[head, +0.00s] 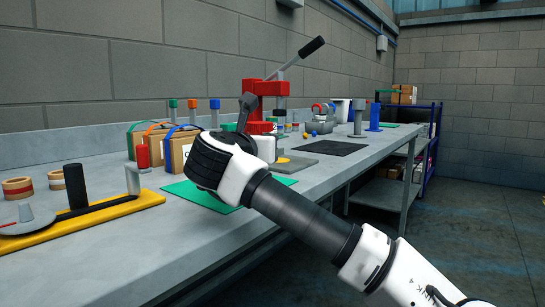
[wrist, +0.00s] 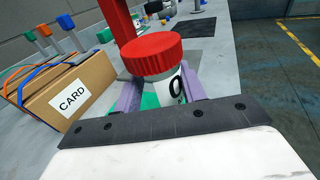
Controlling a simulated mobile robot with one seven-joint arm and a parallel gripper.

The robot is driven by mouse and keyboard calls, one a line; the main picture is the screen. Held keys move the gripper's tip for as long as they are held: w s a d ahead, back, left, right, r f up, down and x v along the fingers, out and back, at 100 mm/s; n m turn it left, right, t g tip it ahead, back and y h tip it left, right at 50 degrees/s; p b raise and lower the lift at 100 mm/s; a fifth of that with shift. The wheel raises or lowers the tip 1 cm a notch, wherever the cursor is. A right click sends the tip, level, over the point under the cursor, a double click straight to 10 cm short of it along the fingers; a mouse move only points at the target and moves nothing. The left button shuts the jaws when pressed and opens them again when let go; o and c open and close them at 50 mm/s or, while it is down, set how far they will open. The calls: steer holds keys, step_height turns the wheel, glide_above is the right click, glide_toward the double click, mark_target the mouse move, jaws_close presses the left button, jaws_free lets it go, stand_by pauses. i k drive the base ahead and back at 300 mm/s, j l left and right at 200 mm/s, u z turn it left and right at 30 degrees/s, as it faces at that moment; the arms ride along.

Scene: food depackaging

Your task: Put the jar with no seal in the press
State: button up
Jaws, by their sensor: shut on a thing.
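A jar with a ribbed red lid (wrist: 152,54) and a pale label with a dark mark (wrist: 177,88) is between the purple fingers of my gripper (wrist: 159,92), which is shut on it. Its lower part is hidden by the gripper, and I cannot tell whether it has a seal. The red press (head: 262,103) with a long raised lever stands on the bench just beyond my wrist in the head view. A red upright, apparently of the press (wrist: 117,20), shows behind the lid in the wrist view. My wrist hides the jar and fingers in the head view.
A box marked CARD (wrist: 68,98) with blue and orange straps stands left of the gripper. A green mat (head: 190,190) lies under my wrist. A yellow-based device (head: 100,213) is at the near left. A black mat (head: 330,148) lies clear beyond the press.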

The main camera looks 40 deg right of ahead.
mark_target(280, 160)
steer(key=i+l, duration=0.1)
steer(key=l, duration=0.3)
steer(key=l+u, duration=0.1)
steer(key=l, duration=0.3)
steer(key=i+l, duration=0.15)
steer(key=l, duration=0.25)
